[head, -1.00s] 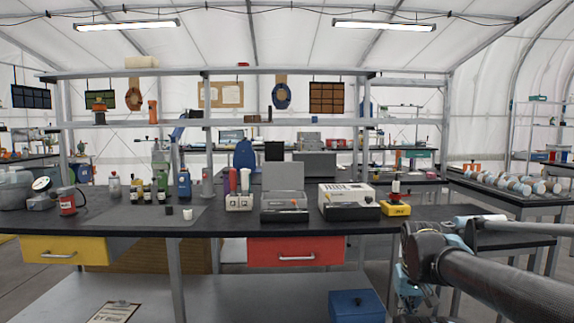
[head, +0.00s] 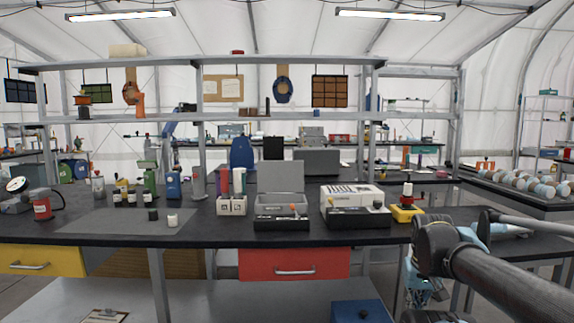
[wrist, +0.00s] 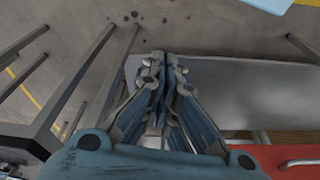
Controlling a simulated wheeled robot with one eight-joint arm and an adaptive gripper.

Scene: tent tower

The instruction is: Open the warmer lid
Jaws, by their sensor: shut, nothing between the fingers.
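A grey box (head: 281,222) stands on the black bench with a grey lid (head: 280,178) raised upright at its back. I cannot tell for certain which of the two is the warmer. My gripper (head: 423,293) hangs at the lower right, below bench height and apart from both boxes. In the wrist view my gripper (wrist: 163,62) has its blue fingers together and empty, above the floor and a grey lower shelf.
A yellow block with a red-topped part (head: 406,212) stands right of the white-topped box. A white holder (head: 231,206) with coloured tubes stands left of the grey box. Bottles and small jars fill the bench's left. A red drawer (head: 294,263) is under the bench (head: 220,239).

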